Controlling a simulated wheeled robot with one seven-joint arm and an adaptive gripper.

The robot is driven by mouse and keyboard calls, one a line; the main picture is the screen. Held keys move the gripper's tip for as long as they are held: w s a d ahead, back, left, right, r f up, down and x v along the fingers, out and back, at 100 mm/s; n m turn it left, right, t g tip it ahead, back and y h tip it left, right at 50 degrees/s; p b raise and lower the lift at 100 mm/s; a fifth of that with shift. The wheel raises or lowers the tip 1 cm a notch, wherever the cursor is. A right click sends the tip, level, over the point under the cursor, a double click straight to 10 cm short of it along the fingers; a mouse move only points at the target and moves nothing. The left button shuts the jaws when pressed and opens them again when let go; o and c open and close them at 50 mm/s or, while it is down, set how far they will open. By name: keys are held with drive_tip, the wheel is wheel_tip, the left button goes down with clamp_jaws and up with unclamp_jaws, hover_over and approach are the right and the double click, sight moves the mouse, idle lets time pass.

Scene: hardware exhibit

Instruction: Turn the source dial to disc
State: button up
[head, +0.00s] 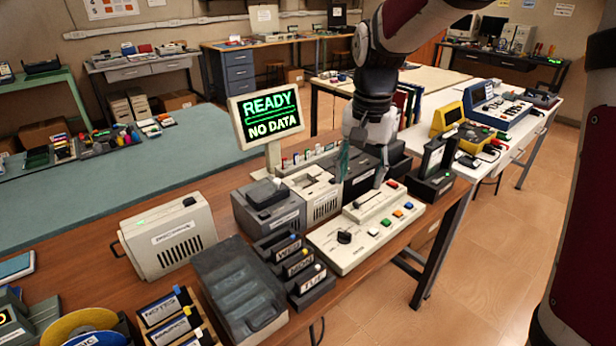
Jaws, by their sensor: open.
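A cream control panel (345,262) lies on the wooden table, with a black dial (344,237) near its left end. I take this dial to be the source dial; its labels and the pointer's setting are too small to read. The panel also has several coloured buttons (398,213) and a slot strip along its back. My gripper (362,172) is open and points down over the back of the panel. It is above and to the right of the dial, apart from it, and nothing shows between the fingers. A monitor (267,116) behind reads "READY" and "NO DATA".
Grey drive boxes (270,208) stand behind the panel, close to my gripper. Black cartridge holders (305,272) stand left of it, and a dark upright device (432,172) stands at its right end. A beige box (170,238) is farther left. The space above the panel's front is clear.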

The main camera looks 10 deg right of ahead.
drive_tip(key=m+b, duration=0.1)
approach(345, 232)
drive_tip(key=shift+g, duration=0.4)
drive_tip(key=f, duration=0.8)
drive_tip(key=shift+w+f+b, duration=0.35)
drive_tip(key=shift+f+b, duration=0.05)
drive_tip(key=c, duration=1.2)
